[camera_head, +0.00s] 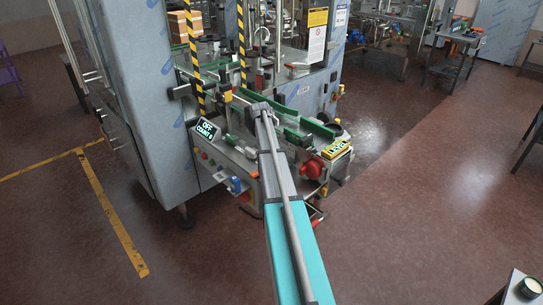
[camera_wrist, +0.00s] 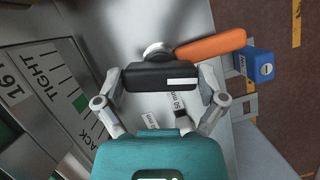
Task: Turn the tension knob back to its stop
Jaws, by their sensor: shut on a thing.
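In the wrist view a black knob (camera_wrist: 158,78) with a white pointer mark (camera_wrist: 182,82) sits between the two grey fingers of my gripper (camera_wrist: 164,72). The fingers press on its left and right ends, and my gripper is shut on it. A panel scale (camera_wrist: 52,85) with tick marks lies to the left, reading TIGHT, with letters ending in ACK and a green patch. The white mark lies toward the knob's right end. In the head view my arm reaches to the machine's front, and the knob cannot be made out there.
An orange handle (camera_wrist: 212,45) stands close to the knob at upper right, with a blue part (camera_wrist: 257,64) beyond it. Floor in front is clear.

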